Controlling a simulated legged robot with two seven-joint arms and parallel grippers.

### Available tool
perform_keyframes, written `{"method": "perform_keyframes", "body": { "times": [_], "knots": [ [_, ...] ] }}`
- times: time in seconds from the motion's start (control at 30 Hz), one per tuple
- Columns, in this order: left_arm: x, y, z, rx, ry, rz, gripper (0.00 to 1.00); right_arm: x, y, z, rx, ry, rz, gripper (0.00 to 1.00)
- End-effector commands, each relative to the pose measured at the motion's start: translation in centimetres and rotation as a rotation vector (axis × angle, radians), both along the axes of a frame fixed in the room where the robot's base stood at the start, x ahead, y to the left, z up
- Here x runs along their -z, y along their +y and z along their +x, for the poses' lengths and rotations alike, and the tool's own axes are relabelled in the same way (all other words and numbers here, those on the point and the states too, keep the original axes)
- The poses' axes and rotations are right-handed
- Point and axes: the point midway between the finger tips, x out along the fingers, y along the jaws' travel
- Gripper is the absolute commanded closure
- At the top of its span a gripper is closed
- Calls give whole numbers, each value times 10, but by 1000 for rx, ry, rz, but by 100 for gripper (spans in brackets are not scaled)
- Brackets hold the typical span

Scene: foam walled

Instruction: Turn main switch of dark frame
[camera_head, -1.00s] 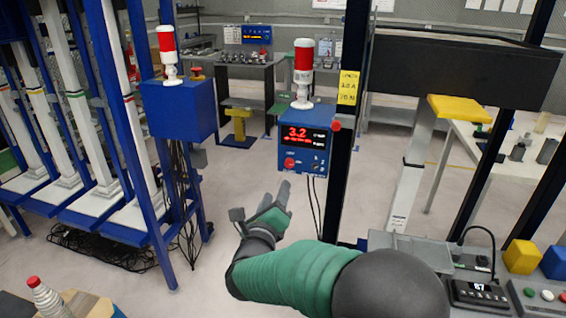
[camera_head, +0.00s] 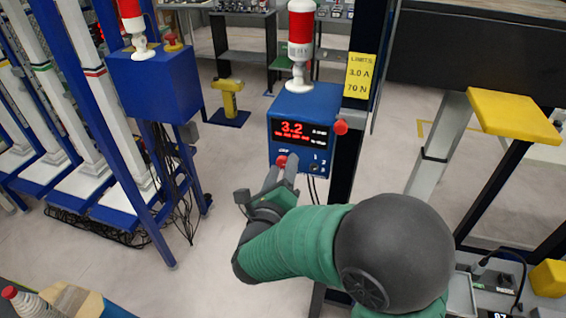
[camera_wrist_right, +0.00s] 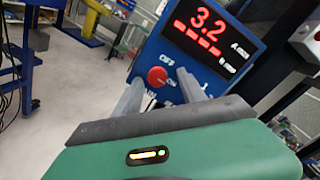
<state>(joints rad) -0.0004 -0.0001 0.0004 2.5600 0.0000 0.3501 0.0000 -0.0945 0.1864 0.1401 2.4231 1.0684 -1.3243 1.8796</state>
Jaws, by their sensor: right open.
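The blue control box (camera_head: 306,100) is fixed to a dark post (camera_head: 350,150) of the dark frame. Its display (camera_head: 301,132) reads 3.2 in red. The red main switch (camera_wrist_right: 158,76) sits below the display, between OFF and ON marks in the right wrist view; in the head view it shows just above my fingertips (camera_head: 281,161). My right gripper (camera_head: 281,172) is open at the box's lower front. In the wrist view its two fingers (camera_wrist_right: 158,92) stand on either side of the red knob; I cannot tell whether they touch it. My left gripper is not in view.
A red and white beacon (camera_head: 299,45) stands on the box. A red button (camera_head: 341,127) sticks out at its right side. A yellow limits label (camera_head: 358,75) is on the post. Another blue box (camera_head: 160,80) stands at left, with hanging cables.

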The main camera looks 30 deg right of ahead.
Motion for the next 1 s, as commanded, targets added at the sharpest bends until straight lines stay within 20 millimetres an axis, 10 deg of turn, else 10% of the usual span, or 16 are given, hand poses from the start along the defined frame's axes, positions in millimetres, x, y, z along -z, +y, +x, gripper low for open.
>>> {"method": "perform_keyframes", "body": {
  "times": [0.43, 1.0],
  "knots": [
    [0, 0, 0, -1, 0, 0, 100, 4, -5, 2, -1, 4, 9, 100],
    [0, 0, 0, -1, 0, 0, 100, 5, -6, 1, 3, 54, -29, 100]
  ]
}}
